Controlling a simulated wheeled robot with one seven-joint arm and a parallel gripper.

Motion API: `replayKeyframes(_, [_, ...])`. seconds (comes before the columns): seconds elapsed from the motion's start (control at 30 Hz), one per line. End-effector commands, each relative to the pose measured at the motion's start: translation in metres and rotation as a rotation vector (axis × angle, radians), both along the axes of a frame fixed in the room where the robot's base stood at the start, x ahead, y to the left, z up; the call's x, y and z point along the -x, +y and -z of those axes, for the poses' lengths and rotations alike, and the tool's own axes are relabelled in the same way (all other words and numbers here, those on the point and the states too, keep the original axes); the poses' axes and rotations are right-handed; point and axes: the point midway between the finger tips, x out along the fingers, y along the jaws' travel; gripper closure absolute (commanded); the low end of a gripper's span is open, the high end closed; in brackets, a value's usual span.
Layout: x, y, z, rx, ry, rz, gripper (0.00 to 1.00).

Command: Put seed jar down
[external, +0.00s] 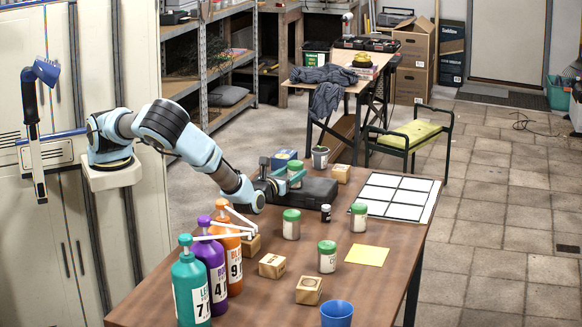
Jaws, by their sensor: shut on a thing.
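My gripper (287,182) is over the far part of the brown table (232,299), beside a dark case. It is shut on what looks like a small jar with a green lid (295,166); the fingers hide much of it, and I cannot tell whether it touches anything below. Three more green-lidded jars with pale labels stand upright on the table: one nearer than my gripper (291,226), one by the grid board (358,218), and one closest to the camera (327,259). The white grid board (391,190) lies flat at the right and looks empty.
Pump bottles in teal (190,287), purple (211,262) and orange (227,256) stand at the left. Wooden blocks (309,291), a yellow sheet (367,256), a blue cup (337,313), a small black bottle (325,213) and the dark case (318,190) crowd the table.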

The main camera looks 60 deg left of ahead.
Motion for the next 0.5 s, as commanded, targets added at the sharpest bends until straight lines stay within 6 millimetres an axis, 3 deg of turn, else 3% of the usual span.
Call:
replayKeyframes(0.33, [0.0000,-0.0004,0.0036,0.000,0.000,0.001,1.00])
replayKeyframes(0.37, [0.0000,-0.0004,0.0033,0.001,-0.001,0.001,0.42])
replayKeyframes(0.5, [0.0000,-0.0004,0.0029,0.001,-0.001,0.001,0.26])
